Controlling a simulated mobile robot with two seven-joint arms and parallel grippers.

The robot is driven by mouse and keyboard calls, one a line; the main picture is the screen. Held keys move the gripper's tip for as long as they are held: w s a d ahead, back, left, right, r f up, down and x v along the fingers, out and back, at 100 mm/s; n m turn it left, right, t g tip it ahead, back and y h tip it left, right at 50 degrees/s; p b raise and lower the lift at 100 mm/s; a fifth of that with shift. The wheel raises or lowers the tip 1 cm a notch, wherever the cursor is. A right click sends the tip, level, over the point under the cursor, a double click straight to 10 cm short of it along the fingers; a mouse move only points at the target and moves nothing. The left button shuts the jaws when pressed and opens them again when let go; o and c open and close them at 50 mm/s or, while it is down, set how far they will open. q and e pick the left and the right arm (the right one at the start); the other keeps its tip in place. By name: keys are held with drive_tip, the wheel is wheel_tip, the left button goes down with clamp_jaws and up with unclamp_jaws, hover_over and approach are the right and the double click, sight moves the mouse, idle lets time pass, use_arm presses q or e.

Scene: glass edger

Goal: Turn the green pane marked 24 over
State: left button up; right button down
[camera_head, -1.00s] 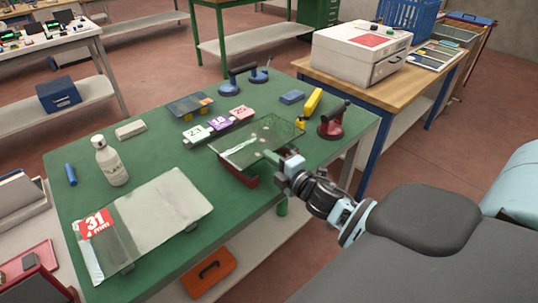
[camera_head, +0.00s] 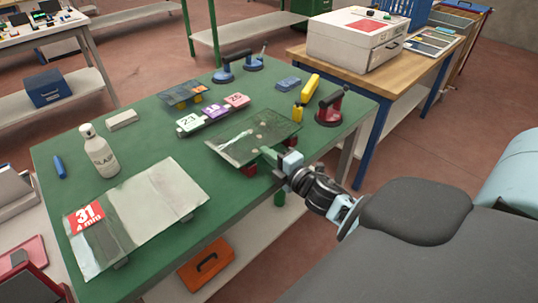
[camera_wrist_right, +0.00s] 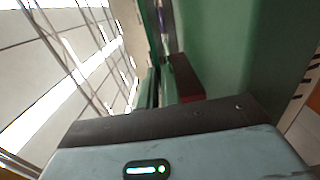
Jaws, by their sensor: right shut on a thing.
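A green-tinted glass pane (camera_head: 253,137) is at the near right side of the green table in the head view. It lies about flat, at or just above dark red supports (camera_head: 249,171). It has a whitish streak and pale spots; I cannot read a 24 on it. My right gripper (camera_head: 270,157) is shut on its near right edge. In the right wrist view a dark red support (camera_wrist_right: 186,78) shows beyond the gripper body, and the pane is hard to make out. My left gripper is not in view.
Coloured number tags (camera_head: 212,114) lie behind the pane. A pane marked 31 (camera_head: 150,205) and a white bottle (camera_head: 98,150) are at left. Bare tabletop lies between the panes.

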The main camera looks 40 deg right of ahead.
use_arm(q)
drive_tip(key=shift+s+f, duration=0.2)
use_arm(e)
drive_tip(key=shift+f, duration=0.15)
idle(0.4)
drive_tip(key=c, duration=1.5)
unclamp_jaws()
drive_tip(key=shift+f, duration=0.2)
use_arm(q)
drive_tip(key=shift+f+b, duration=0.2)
drive_tip(key=shift+b, duration=0.2)
use_arm(e)
drive_tip(key=shift+s+d+r, duration=0.1)
drive_tip(key=shift+s+r, duration=0.05)
drive_tip(key=shift+s, duration=1.8)
drive_tip(key=shift+s+r, duration=0.1)
drive_tip(key=shift+s, duration=1.85)
